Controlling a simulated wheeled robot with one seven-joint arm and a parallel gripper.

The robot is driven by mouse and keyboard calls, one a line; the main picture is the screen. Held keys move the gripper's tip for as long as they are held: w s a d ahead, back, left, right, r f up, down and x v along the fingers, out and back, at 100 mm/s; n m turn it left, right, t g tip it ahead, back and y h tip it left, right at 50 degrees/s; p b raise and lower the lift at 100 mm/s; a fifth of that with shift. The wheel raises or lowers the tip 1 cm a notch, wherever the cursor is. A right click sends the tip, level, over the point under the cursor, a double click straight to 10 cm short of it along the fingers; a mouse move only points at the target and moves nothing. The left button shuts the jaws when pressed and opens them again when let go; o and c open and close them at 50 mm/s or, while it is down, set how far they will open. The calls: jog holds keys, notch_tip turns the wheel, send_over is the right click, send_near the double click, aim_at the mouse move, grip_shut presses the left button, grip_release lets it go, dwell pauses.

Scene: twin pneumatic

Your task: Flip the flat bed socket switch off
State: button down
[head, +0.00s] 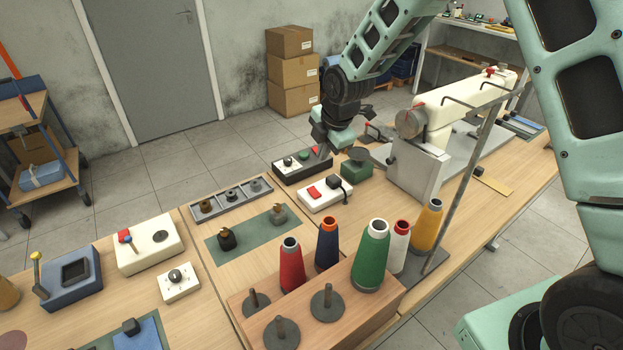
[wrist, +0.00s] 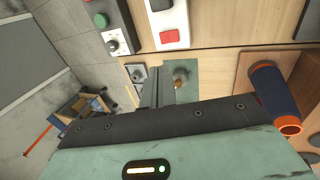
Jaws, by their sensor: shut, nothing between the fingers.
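A white socket box (head: 325,196) with a red rocker switch (head: 314,192) and a black plug stands on the table left of the flat bed sewing machine (head: 455,108). In the wrist view the white box (wrist: 181,20) is at the top, with its red rocker (wrist: 169,36) facing the camera. I cannot tell which way the rocker is tipped. My gripper (head: 323,150) is above the table behind the box in the head view. In the wrist view its fingers (wrist: 152,75) are together and empty, apart from the rocker.
A dark control box (head: 290,172) with a white knob panel and green button is beside the socket box; it also shows in the wrist view (wrist: 97,20). A dark green pedestal (head: 355,170) is close by. Thread cones, including a green one (head: 370,255), stand on a wooden block in front.

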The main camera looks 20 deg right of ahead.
aim_at(310, 187)
jog(key=p+x, duration=0.3)
jog(key=x, duration=1.1)
jog(key=shift+p, duration=0.3)
jog(key=shift+w+a+f+g+b, duration=0.15)
jog(key=shift+w+f+g+b, duration=0.05)
jog(key=shift+f+g+b, duration=0.15)
jog(key=shift+r, duration=0.1)
jog(key=shift+s, duration=0.1)
jog(key=shift+s+d+r+p, duration=0.15)
jog(key=shift+s+d+p, duration=0.15)
jog(key=shift+s, duration=0.4)
notch_tip(310, 187, up, 14)
jog(key=shift+b, duration=0.4)
